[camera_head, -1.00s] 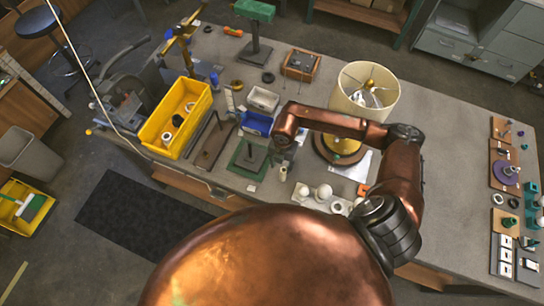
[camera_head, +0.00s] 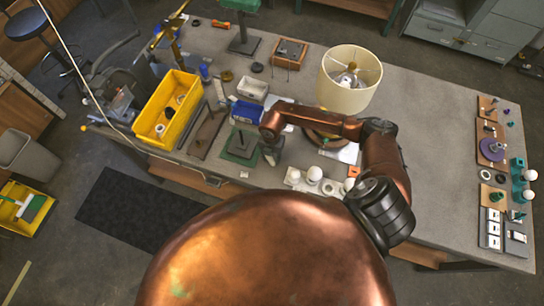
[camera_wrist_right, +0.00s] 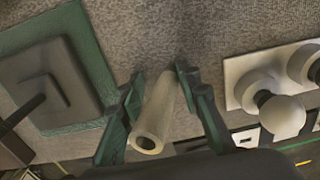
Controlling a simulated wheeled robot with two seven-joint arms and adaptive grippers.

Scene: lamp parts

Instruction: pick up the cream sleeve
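The cream sleeve (camera_wrist_right: 158,115) is a pale hollow tube, its open end facing the camera in the right wrist view. It stands on the grey table between the two fingers of my right gripper (camera_wrist_right: 160,92). The fingers are apart, one on each side of it; the left finger is very near the sleeve, and I cannot tell whether it touches. In the head view my right gripper (camera_head: 271,156) is low over the table, just right of a green square pad (camera_head: 240,145), and hides most of the sleeve. My left gripper is not in view.
A white tray with round white bulbs (camera_wrist_right: 282,112) stands close on the right. The green pad with a dark stepped block (camera_wrist_right: 45,85) is close on the left. A lamp with a cream shade (camera_head: 349,88) and a yellow bin (camera_head: 152,112) stand farther off.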

